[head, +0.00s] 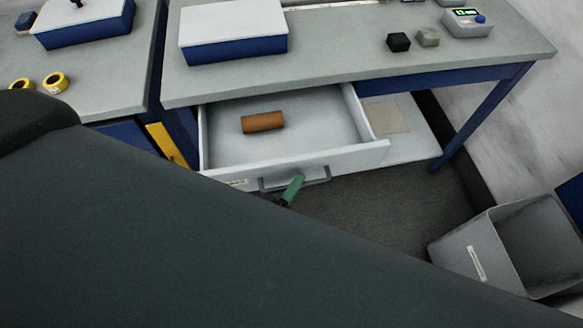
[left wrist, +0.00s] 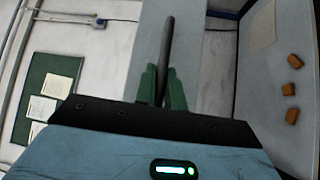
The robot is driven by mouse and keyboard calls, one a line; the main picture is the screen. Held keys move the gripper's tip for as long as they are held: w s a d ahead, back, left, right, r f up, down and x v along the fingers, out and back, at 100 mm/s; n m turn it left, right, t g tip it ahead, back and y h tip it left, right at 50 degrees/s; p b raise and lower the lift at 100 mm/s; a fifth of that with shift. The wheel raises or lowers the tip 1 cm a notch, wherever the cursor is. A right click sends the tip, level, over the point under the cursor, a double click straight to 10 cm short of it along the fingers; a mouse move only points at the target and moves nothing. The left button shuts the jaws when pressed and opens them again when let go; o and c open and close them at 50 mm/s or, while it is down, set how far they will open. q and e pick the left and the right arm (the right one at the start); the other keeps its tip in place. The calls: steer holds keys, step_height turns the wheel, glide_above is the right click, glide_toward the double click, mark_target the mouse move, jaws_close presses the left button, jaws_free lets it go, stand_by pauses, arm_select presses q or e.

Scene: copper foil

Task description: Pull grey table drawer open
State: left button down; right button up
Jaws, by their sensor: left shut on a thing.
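The grey table drawer (head: 345,155) is pulled well out from under the grey table (head: 350,60) in the head view. A copper-brown roll (head: 263,122) lies inside it. The drawer's dark bar handle (head: 318,181) is on its front face. My left gripper (head: 293,187), with green fingers, is at the handle and shut on it. In the left wrist view the two green fingers (left wrist: 162,88) are closed around the dark handle bar (left wrist: 167,45). My right gripper is not in view.
A grey open bin (head: 480,245) stands on the floor at the right. A blue table leg (head: 480,115) is right of the drawer. Blue-and-white boxes (head: 232,30), a black cube (head: 398,42) and a grey cube (head: 428,37) sit on the tables. My dark arm covers the lower left.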

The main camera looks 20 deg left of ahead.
arm_select(q)
steer(key=shift+s+d, duration=0.6)
steer(key=shift+s, duration=0.3)
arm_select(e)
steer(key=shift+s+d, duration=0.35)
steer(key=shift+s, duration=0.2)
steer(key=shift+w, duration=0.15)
arm_select(q)
steer(key=c, duration=1.7)
jaws_free()
steer(key=shift+o, duration=1)
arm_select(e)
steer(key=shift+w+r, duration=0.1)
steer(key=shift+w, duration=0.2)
